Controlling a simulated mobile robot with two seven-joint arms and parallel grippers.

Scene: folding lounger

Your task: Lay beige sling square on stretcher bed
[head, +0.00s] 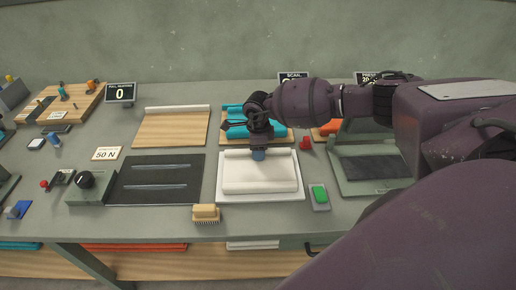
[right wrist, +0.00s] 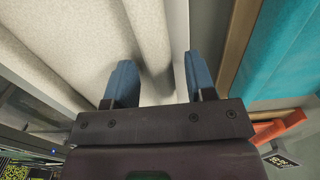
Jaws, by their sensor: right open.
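The beige sling (head: 260,184) lies folded on a white tray (head: 293,195) in the middle of the bench, with a rolled edge at its far side. In the right wrist view its pale woven cloth (right wrist: 70,45) fills the upper left. The dark stretcher bed (head: 157,193), with two pale slots, lies flat to the left of the tray. My right gripper (head: 258,156) is open and empty over the sling's far rolled edge. Its blue fingers (right wrist: 160,80) stand apart in the right wrist view; whether they touch the cloth, I cannot tell. My left gripper is not in view.
Behind the tray, teal cloth (head: 234,114) lies on a wooden board. A brown brush (head: 206,213) sits at the bench's front edge and a green-topped block (head: 319,196) right of the tray. A knob box (head: 88,187) adjoins the bed's left side.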

